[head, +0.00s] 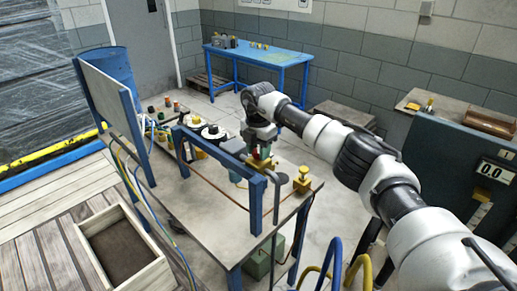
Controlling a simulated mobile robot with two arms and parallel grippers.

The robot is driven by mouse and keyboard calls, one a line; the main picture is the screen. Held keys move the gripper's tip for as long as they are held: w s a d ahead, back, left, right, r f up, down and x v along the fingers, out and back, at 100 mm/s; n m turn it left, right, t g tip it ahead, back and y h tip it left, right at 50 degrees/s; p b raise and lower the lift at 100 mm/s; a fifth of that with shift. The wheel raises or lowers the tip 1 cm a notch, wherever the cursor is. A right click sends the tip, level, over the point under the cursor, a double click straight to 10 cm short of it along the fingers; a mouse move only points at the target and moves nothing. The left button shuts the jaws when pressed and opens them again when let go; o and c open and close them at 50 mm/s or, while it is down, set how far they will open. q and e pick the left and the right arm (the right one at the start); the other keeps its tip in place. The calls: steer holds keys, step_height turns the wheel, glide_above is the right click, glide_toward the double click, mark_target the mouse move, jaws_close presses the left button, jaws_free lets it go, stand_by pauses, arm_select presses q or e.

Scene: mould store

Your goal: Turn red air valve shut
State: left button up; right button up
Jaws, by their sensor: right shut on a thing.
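The red air valve (255,155) shows only as a small red patch at the blue frame on the workbench. My right gripper (261,158) reaches down over it from the right and is shut on it. The gripper and the frame hide most of the valve, so I cannot tell which way its handle points. My left gripper is not in view.
The blue frame (222,157) stands across the workbench (190,203). A yellow fitting (302,181) sits at the bench's right edge. Bottles and reels stand towards the back. A wooden box (118,247) lies at front left. A blue table (272,58) stands by the wall.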

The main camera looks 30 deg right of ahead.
steer(key=m, duration=0.4)
steer(key=shift+r+m+p, duration=0.15)
steer(key=shift+m+p, duration=0.15)
steer(key=shift+p, duration=0.05)
steer(key=shift+m+p, duration=0.55)
steer(key=shift+m, duration=2.05)
steer(key=o, duration=0.9)
